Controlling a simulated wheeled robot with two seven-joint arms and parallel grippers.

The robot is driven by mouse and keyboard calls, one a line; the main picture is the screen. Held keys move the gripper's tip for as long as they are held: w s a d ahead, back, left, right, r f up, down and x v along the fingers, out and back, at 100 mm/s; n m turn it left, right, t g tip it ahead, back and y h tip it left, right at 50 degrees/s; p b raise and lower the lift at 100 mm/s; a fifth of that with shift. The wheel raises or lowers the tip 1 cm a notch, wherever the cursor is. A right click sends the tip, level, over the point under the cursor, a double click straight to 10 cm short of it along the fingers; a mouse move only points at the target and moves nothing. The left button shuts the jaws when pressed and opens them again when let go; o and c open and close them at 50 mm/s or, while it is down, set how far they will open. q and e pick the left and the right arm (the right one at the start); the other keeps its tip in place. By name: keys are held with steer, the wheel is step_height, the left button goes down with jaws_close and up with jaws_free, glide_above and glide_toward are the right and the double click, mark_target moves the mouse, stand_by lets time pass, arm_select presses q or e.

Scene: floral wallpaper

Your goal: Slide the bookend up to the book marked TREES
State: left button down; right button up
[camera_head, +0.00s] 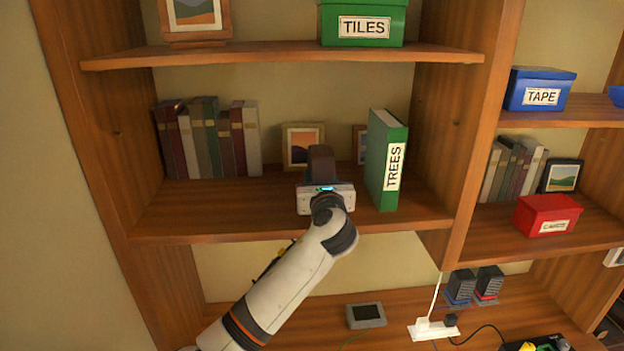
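The green book marked TREES (385,165) stands upright on the middle shelf, right of my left gripper. A dark brown upright shape (321,160), which looks like the bookend, shows just beyond the gripper, with its lower part hidden. A gap of bare shelf separates it from the book. My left gripper (324,186) reaches over the shelf's front edge from below left. Its fingers are hidden behind its own body, so I cannot tell whether they are open, shut or touching the shape. My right gripper is not in view.
The middle shelf (222,212) has free room left of my gripper. A row of several books (207,140) stands at its left. A picture frame (295,145) stands behind the dark shape, another (359,142) behind the book. An upright panel (445,135) bounds the right side.

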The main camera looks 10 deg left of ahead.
arm_select(q)
steer(key=shift+w+d, duration=0.25)
steer(key=shift+d, duration=0.65)
steer(key=shift+w+d, duration=0.25)
steer(key=shift+d, duration=0.7)
steer(key=shift+w+d, duration=0.25)
steer(key=shift+d, duration=0.65)
steer(key=c, duration=0.7)
jaws_free()
steer(key=v, duration=1.1)
steer(key=shift+r, duration=0.1)
